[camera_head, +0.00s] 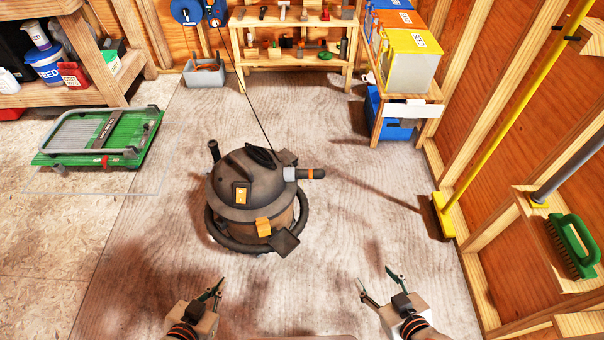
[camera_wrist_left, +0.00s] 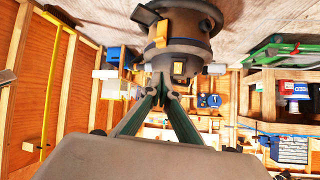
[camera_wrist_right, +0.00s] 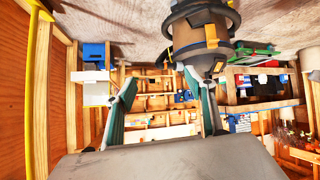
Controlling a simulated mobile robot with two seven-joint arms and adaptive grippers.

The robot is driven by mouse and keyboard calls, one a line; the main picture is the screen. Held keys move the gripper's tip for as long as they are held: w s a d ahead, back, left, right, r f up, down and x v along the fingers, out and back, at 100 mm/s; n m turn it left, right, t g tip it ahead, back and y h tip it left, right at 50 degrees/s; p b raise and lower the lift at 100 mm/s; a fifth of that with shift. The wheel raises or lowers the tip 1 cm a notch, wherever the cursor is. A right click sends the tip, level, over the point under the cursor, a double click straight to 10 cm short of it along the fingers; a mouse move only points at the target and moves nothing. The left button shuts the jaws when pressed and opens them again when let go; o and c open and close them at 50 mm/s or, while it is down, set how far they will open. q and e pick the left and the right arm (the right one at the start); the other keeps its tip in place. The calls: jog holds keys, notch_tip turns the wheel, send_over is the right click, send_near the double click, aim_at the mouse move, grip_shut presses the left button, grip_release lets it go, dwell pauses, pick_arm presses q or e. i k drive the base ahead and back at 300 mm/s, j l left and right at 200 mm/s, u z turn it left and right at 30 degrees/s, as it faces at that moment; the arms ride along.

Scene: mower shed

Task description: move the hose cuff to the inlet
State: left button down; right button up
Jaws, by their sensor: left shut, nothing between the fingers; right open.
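A dark grey canister vacuum (camera_head: 240,185) stands upright on the floor, a dark hose wrapped around its base. On its right side a light grey collar (camera_head: 289,174) adjoins a dark stub with an orange band (camera_head: 311,174); I cannot tell which part is cuff and which is inlet. A short dark post (camera_head: 214,151) rises at its upper left. My left gripper (camera_head: 217,287) is shut and empty, nearer than the vacuum and apart from it. My right gripper (camera_head: 376,279) is open and empty, to the right. The vacuum shows inverted in the left wrist view (camera_wrist_left: 185,25) and the right wrist view (camera_wrist_right: 205,30).
A green platform cart (camera_head: 140,140) lies at the left. A wooden shelf (camera_head: 295,24) stands at the back, a bench with coloured boxes (camera_head: 411,60) at the back right. A yellow broom (camera_head: 443,215) leans at the right wall. Floor around the vacuum is mostly clear.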

aim_at(299, 174)
jog(key=j+z, duration=0.1)
jog(key=z, duration=1.25)
jog(key=j+z, duration=0.55)
jog(key=z, duration=0.15)
jog(key=k+j+z, duration=0.1)
jog(key=j+z, duration=0.25)
jog(key=k+j+z, duration=0.25)
jog(key=j, duration=0.15)
jog(key=k+j+z, duration=0.2)
jog(key=k+j, duration=0.25)
jog(key=j, duration=0.15)
jog(key=k+j, duration=0.25)
jog(key=j+z, duration=0.05)
jog(key=j, duration=0.1)
